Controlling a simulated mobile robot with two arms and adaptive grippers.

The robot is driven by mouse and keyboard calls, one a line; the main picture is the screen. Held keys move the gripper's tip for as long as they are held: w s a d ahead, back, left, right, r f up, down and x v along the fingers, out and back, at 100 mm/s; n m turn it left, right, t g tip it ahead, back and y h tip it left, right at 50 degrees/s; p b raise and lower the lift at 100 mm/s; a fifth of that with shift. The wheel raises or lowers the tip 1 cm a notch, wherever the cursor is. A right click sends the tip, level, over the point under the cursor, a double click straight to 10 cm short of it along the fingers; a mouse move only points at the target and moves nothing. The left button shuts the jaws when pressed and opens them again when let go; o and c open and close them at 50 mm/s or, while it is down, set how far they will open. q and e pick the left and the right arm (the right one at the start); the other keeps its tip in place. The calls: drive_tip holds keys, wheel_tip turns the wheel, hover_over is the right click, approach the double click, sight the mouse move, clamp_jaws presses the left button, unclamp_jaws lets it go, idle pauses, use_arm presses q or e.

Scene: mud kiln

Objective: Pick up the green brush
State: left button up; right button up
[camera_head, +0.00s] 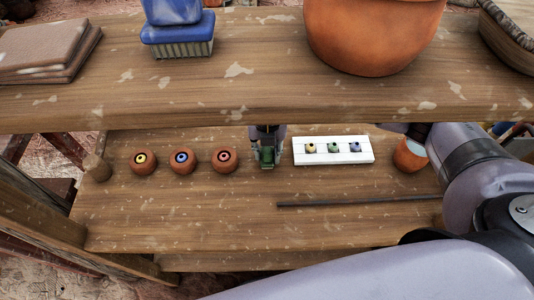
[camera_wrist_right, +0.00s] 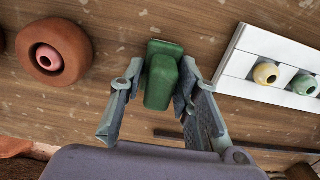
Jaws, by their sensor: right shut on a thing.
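The green brush (camera_head: 267,157) is on the lower shelf, between the row of round clay pieces and the white tray. In the right wrist view the green brush (camera_wrist_right: 160,82) is a green block standing between the fingers. My right gripper (camera_head: 267,145) is shut on it, with one finger on each side; it also shows in the right wrist view (camera_wrist_right: 162,70). I cannot tell whether the brush still touches the shelf. My left gripper is not in view.
Three round clay pieces (camera_head: 182,160) with coloured centres stand to the left. A white tray (camera_head: 362,156) with three small coloured pieces lies to the right. A thin dark rod (camera_head: 350,202) lies nearer. The upper shelf (camera_head: 250,100) overhangs the back, carrying a blue brush (camera_head: 178,35) and a large pot (camera_head: 370,35).

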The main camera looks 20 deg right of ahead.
drive_tip(key=c, duration=0.4)
drive_tip(key=shift+r, duration=0.15)
drive_tip(key=shift+c, duration=0.2)
wheel_tip(320, 180, up, 20)
drive_tip(key=o, duration=0.7)
drive_tip(key=c, duration=0.6)
